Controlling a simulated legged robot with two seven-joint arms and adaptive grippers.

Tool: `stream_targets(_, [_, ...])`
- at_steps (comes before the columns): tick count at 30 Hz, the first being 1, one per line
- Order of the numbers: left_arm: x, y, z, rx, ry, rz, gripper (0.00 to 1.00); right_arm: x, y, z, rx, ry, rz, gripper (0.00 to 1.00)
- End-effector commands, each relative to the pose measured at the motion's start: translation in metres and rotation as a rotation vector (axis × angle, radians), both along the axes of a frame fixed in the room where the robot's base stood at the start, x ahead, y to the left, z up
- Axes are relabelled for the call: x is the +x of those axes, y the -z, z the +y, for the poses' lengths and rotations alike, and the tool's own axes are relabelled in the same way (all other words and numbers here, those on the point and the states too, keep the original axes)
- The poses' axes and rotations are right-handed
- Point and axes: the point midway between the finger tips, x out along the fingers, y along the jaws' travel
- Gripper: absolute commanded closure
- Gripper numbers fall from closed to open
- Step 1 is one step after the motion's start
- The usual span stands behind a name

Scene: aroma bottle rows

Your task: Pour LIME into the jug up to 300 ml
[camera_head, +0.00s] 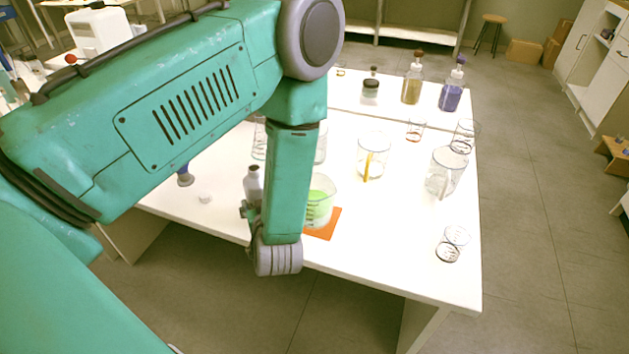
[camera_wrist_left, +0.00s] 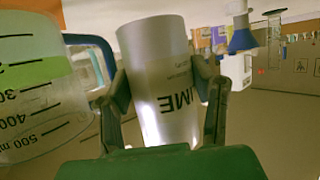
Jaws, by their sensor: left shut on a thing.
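My left gripper (camera_wrist_left: 165,120) is shut on the grey LIME bottle (camera_wrist_left: 165,75), with a finger on each side of it. The bottle also shows in the head view (camera_head: 252,181), where it looks roughly upright beside the jug, partly hidden by my arm. The clear jug (camera_head: 319,192) stands on an orange mat (camera_head: 330,224) and holds green liquid. In the wrist view, the jug (camera_wrist_left: 35,115) is at the left, with its scale running downward. The green there ends close to the 300 mark. No stream of liquid is visible. My right gripper is not in view.
Amber (camera_head: 411,90) and purple (camera_head: 451,96) bottles stand at the back. A white cap-like piece (camera_head: 205,198) lies at the left.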

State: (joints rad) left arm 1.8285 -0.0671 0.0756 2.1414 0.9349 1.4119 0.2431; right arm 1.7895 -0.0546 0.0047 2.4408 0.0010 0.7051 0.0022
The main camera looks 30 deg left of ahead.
Motion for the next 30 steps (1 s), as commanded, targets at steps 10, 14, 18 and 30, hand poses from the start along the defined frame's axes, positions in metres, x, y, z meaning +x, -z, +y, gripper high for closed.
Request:
stream_targets(10, [-0.017, -0.028, 0.019, 0.002, -0.001, 0.0, 0.91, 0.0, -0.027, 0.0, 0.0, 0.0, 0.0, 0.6])
stream_targets(14, [-0.021, -0.033, 0.023, 0.001, 0.0, 0.001, 0.91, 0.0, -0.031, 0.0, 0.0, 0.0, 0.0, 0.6])
stream_targets(18, [-0.022, -0.033, 0.024, 0.001, 0.0, -0.001, 0.91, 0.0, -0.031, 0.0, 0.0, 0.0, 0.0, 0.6])
stream_targets(30, [-0.022, -0.033, 0.024, 0.001, 0.0, -0.001, 0.91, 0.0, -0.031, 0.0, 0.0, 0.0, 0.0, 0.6])
